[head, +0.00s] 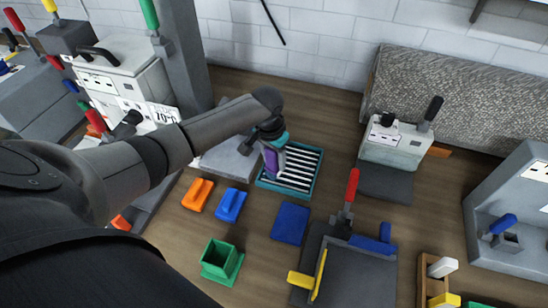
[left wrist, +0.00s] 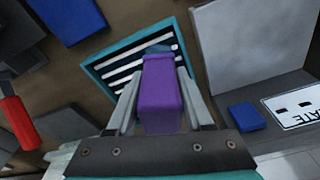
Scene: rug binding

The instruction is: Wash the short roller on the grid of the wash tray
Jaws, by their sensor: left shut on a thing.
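The wash tray (head: 312,195) has a teal rim and a grid of pale bars over dark gaps, in the middle of the workbench. My left gripper (head: 270,158) is over the tray's left side. It is shut on a purple block-like handle (left wrist: 160,95), which I take to be the short roller's. A bluish part at its far end (left wrist: 158,49) lies over the tray's grid (left wrist: 125,62) in the left wrist view. I cannot tell whether it touches the bars. My right gripper is not in view.
Orange (head: 198,194) and blue (head: 231,204) blocks, a blue pad (head: 290,223) and a green open box (head: 221,259) lie in front of the tray. A grey machine with a red handle (head: 352,188) stands front right. Bare wood shows right of the tray.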

